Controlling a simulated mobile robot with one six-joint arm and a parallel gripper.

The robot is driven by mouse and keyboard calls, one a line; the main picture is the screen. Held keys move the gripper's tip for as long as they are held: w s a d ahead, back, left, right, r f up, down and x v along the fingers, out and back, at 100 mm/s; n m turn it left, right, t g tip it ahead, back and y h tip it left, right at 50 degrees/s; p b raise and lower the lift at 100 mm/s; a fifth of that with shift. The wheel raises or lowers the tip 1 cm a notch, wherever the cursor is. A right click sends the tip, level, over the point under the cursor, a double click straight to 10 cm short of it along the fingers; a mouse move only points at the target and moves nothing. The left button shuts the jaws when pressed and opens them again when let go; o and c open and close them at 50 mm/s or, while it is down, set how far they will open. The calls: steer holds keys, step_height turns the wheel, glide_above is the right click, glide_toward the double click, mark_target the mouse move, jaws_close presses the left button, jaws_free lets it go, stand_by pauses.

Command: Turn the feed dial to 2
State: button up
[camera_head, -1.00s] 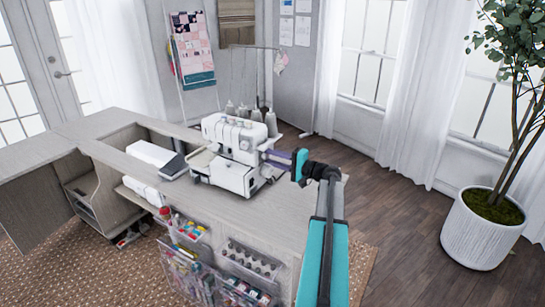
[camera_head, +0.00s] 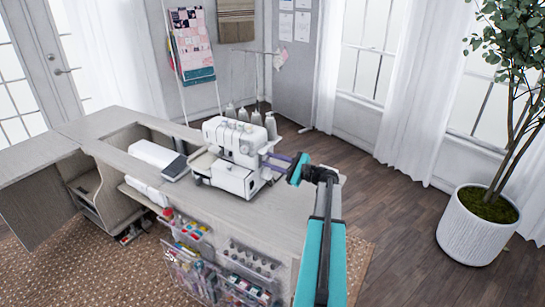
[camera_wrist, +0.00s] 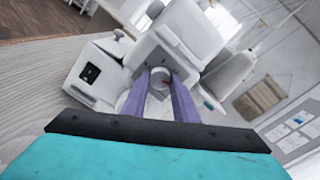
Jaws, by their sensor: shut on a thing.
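The white serger sewing machine (camera_head: 228,140) stands on the cabinet top. Its right side faces my gripper. In the wrist view, the round feed dial (camera_wrist: 160,82) sits on the machine's side between the two purple fingers of my gripper (camera_wrist: 158,88). The fingers are shut on the dial, one on each side. In the head view my gripper (camera_head: 272,158) reaches the machine's right side from the right, and the dial is too small to make out. No number or mark on the dial is readable.
The cabinet top (camera_head: 220,208) is bare in front of the machine. Clear bins of supplies (camera_head: 190,262) hang on the cabinet front. A potted plant (camera_head: 478,228) stands far right.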

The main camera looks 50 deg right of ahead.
steer(key=shift+m+p, duration=1.5)
steer(key=shift+m, duration=0.8)
steer(key=o, duration=1.1)
steer(key=shift+c, duration=0.2)
steer(key=shift+s, duration=0.1)
steer(key=b+v, duration=0.3)
steer(key=v, duration=1)
steer(key=shift+s, duration=0.35)
